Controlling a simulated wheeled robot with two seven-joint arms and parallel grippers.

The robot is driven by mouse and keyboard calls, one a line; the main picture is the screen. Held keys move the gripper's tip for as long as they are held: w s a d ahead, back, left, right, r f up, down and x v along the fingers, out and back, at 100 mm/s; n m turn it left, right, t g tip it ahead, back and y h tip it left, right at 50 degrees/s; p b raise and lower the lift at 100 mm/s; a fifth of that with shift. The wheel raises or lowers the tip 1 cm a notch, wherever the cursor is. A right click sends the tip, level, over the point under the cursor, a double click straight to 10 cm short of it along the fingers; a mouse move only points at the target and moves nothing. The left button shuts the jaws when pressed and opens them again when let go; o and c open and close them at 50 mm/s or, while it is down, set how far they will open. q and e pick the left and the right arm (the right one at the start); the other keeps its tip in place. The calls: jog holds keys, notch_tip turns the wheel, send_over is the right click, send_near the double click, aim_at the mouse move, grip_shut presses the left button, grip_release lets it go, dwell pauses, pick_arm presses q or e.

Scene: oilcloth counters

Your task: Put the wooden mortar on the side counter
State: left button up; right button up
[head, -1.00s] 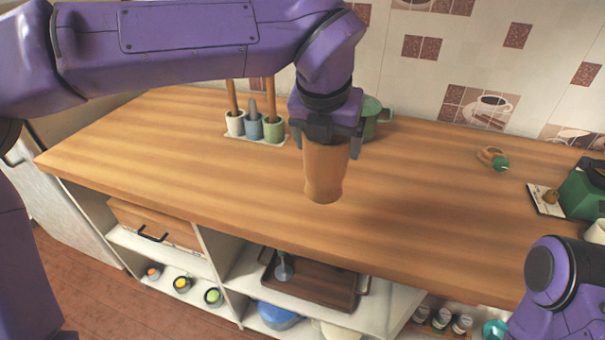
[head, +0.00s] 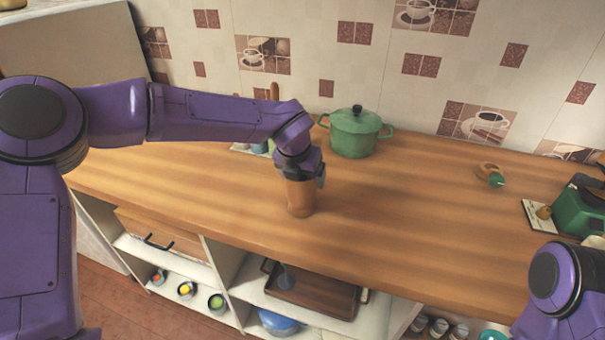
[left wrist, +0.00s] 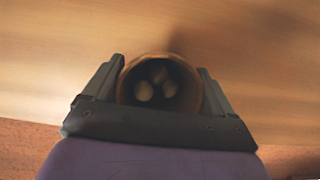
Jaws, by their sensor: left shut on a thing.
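The wooden mortar (head: 300,198) is a brown cup, upright over the wooden counter (head: 400,215) near its front edge. My left gripper (head: 300,177) is shut on it from above, near its rim. In the left wrist view the mortar (left wrist: 122,85) sits between the two fingers of the left gripper (left wrist: 160,90), and several pale rounded things show inside it. I cannot tell whether its base touches the counter. Of my right arm only a purple link shows at the lower right; its gripper is out of view.
A green lidded pot (head: 354,135) stands behind the mortar. A utensil holder is partly hidden behind my left arm. A ring-shaped item (head: 489,174) and a green appliance (head: 582,208) are at the right. Open shelves below hold a brown tray (head: 325,296). The counter's middle right is clear.

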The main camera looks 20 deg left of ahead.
pick_arm(q)
jog(key=shift+s+f, duration=0.1)
jog(key=o, duration=1.4)
jog(key=shift+r, duration=0.45)
jog(key=b+v, duration=0.1)
jog(key=v, duration=1)
jog(key=shift+s+r, duration=0.2)
jog(key=shift+s, duration=0.05)
